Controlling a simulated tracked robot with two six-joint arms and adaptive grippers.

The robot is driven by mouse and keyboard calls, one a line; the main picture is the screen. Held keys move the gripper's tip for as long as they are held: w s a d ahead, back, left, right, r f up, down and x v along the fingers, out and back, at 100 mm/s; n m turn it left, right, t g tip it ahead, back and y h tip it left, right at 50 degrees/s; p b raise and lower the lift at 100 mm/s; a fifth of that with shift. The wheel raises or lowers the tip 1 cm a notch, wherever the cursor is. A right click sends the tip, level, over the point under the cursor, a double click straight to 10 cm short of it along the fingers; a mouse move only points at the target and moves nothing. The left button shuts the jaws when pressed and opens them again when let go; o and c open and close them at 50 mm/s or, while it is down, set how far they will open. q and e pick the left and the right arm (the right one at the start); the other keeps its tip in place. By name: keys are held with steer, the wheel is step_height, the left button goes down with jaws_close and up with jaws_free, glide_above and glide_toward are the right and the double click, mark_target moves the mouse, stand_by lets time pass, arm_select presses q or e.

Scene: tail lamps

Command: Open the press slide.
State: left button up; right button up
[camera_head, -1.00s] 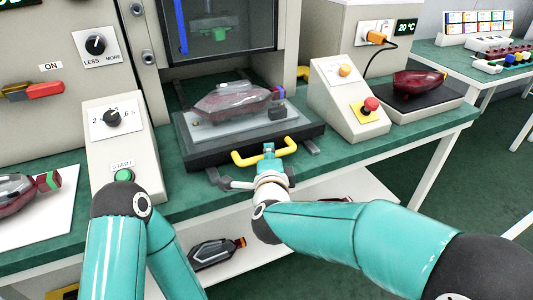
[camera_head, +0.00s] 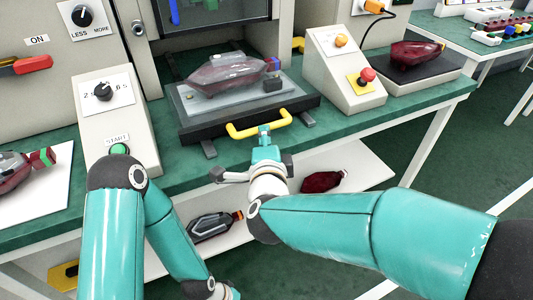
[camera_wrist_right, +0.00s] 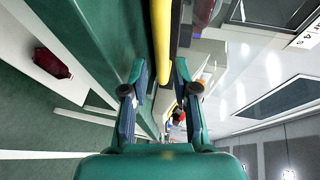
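The press slide (camera_head: 190,132) is a dark platform with a grey top plate and stands out in front of the press opening. A clear and dark red tail lamp (camera_head: 228,74) lies on it. Its yellow handle (camera_head: 240,133) is at the front edge. My right gripper (camera_head: 264,131) is at the handle's front, empty, its tips close to the bar. In the right wrist view its two fingers (camera_wrist_right: 158,75) are spread apart, with the yellow bar (camera_wrist_right: 162,40) showing between and beyond them. Contact cannot be told. My left gripper is out of view; only its arm shows.
A control box with a dial and green START button (camera_head: 119,149) stands left of the slide. A box with a red button (camera_head: 367,75) stands right of it. A lower shelf (camera_head: 352,175) holds more lamps. The space before the bench is open.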

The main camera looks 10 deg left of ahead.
steer(key=v, duration=0.6)
steer(key=shift+s, duration=0.15)
steer(key=w+d+f+m+g+h, duration=0.1)
steer(key=w+d+f+g+h, duration=0.15)
steer(key=d+f, duration=0.75)
steer(key=w+d+f+m+g+h, duration=0.1)
steer(key=w+d+f+g+h, duration=0.2)
steer(key=d+f, duration=0.65)
steer(key=s+d+f+n+g, duration=0.1)
steer(key=s+d+f, duration=0.1)
steer(key=f, duration=0.3)
steer(key=s+d+f+n+g+y, duration=0.1)
steer(key=s+d+f, duration=0.1)
steer(key=f, duration=0.4)
steer(key=s+d+f+n+g, duration=0.1)
steer(key=s+d+f, duration=0.2)
steer(key=f, duration=0.2)
steer(key=s+a+f+n+g+y, duration=0.2)
steer(key=s+a+f+n+g, duration=0.15)
steer(key=s+n, duration=0.4)
steer(key=s+a+f+n+g+y, duration=0.2)
steer(key=s+f+n+g+y, duration=0.15)
steer(key=s, duration=0.65)
step_height(320, 180, up, 22)
steer(key=p, duration=2.1)
steer(key=shift+w+t+h+p, duration=0.35)
steer(key=shift+h+p, duration=0.05)
